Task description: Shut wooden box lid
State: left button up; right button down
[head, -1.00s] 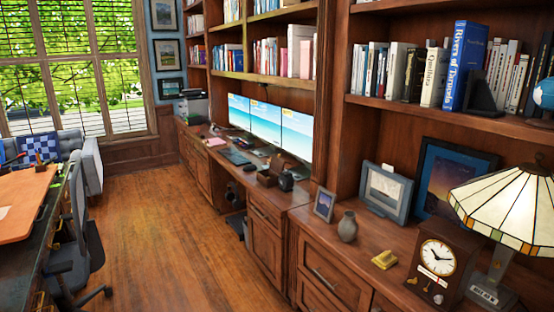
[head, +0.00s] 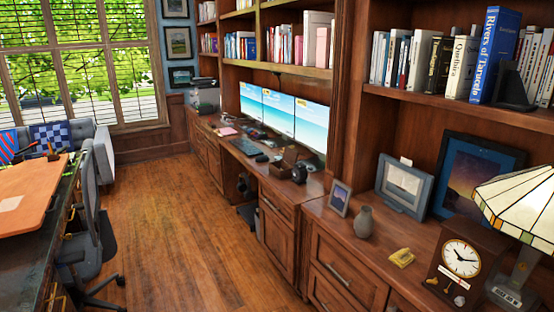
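No wooden box with a lid can be made out for certain. A small brown wooden-looking object (head: 284,164) sits on the long desk (head: 232,153) in front of the monitors, beside a dark round item (head: 300,173). It is too small to tell whether it is a box or has a lid. Neither of my grippers is in view.
A wood floor aisle (head: 170,220) runs clear between the bookcases and the left desk (head: 40,200) with its office chair (head: 92,220). On the right counter stand a clock (head: 462,260), lamp (head: 520,215), vase (head: 364,222), yellow object (head: 402,257) and picture frames (head: 403,187). A sofa (head: 103,146) stands by the window.

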aim_at(291, 157)
jog(key=i+j+u, duration=0.3)
jog(key=i, duration=0.45)
jog(key=i+u, duration=0.35)
jog(key=i, duration=0.45)
jog(key=i+z, duration=0.1)
jog(key=i, duration=0.45)
jog(key=i+j+z, duration=0.15)
jog(key=i, duration=0.4)
jog(key=i+j+z, duration=0.1)
jog(key=i, duration=0.45)
